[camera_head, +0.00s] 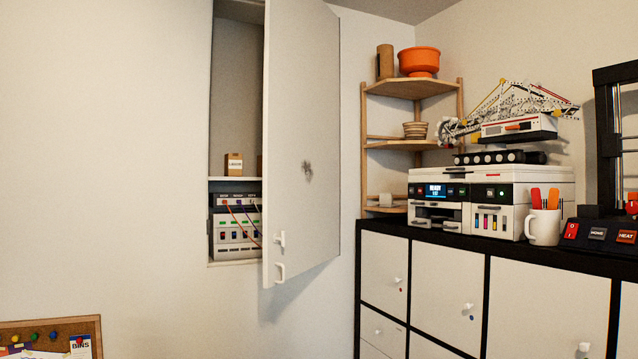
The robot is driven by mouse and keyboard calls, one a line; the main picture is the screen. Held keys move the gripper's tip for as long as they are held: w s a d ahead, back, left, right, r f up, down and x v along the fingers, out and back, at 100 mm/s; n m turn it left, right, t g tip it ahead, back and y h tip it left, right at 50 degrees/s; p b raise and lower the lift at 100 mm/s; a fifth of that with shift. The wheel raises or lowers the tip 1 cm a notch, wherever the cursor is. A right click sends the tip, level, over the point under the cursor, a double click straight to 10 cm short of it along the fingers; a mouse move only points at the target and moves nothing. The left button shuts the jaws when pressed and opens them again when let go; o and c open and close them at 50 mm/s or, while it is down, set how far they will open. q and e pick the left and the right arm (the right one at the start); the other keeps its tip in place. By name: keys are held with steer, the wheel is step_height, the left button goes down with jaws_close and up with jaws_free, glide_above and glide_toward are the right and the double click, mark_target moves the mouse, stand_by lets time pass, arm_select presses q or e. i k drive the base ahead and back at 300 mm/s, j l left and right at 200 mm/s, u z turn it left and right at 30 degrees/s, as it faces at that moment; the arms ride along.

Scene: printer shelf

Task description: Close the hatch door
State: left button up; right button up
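The hatch door (305,150) is a tall pale panel standing open from the wall opening. Its hinge side appears to be at the right, and its free left edge swings out toward me. A small white latch (280,241) and a white loop handle (280,272) are low on that free edge. The wall recess (236,90) is open at the left of the door, and the door hides its right part. Inside are a small brown box (234,165) on a shelf and a panel of switches and wires (236,228). Neither gripper is in view.
A dark-topped cabinet (440,290) with white doors stands at the right, carrying a printer (490,200) and a white mug (543,226). A wooden corner shelf (412,88) is behind it. A cork board (50,330) is at lower left. The wall left of the recess is bare.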

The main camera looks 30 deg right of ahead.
mark_target(301, 109)
steer(key=z, duration=1)
steer(key=i+l, duration=0.1)
steer(key=i, duration=0.1)
